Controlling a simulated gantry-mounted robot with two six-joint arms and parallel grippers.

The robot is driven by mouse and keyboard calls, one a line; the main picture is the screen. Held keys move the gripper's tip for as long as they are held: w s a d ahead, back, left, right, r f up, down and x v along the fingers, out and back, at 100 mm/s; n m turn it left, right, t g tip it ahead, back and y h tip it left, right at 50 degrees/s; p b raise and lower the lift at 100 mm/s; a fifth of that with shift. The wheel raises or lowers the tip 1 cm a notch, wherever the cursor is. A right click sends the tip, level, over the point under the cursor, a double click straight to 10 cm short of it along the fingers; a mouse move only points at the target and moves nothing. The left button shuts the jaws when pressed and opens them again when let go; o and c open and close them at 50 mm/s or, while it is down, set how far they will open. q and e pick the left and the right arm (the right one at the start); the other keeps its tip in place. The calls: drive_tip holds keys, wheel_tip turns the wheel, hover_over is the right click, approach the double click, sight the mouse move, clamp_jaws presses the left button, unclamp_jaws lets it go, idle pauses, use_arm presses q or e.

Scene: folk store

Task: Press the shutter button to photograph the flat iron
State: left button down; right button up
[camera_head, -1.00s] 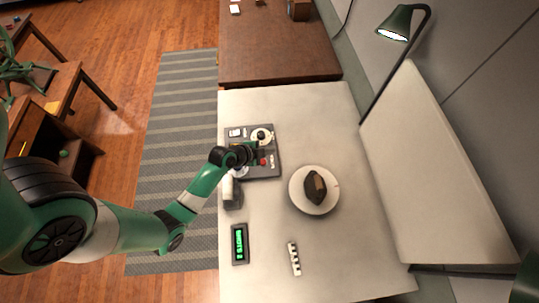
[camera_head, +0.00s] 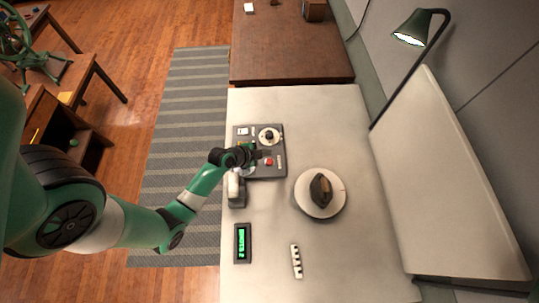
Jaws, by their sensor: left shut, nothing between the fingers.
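The flat iron (camera_head: 320,189), dark with a pointed shape, rests on a round white plate (camera_head: 307,206) in the middle of the white table. A dark control panel (camera_head: 243,143) lies to its upper left. The gripper hides part of the panel. My right gripper is not in view.
A camera-like device (camera_head: 235,188) stands just below the panel. A green-lit display (camera_head: 242,243) and a white notched strip (camera_head: 296,261) lie nearer the bottom. A green lamp (camera_head: 413,32) and a white backdrop board (camera_head: 445,190) stand at the right. The table's lower right is clear.

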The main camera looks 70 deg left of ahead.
sight(267, 163)
use_arm(q)
wheel_tip(267, 163, down, 5)
drive_tip(key=b, duration=0.3)
drive_tip(key=shift+f+b, duration=0.1)
drive_tip(key=shift+b, duration=0.3)
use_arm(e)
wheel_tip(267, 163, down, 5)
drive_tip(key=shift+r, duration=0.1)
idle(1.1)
use_arm(q)
drive_tip(key=shift+f+b, duration=0.35)
drive_tip(key=shift+f, duration=0.05)
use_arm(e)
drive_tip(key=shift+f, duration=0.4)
use_arm(q)
drive_tip(key=shift+f+b, duration=0.4)
drive_tip(key=shift+f, duration=0.05)
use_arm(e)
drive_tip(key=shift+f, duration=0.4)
use_arm(q)
drive_tip(key=shift+r+p, duration=0.8)
drive_tip(key=shift+r, duration=0.05)
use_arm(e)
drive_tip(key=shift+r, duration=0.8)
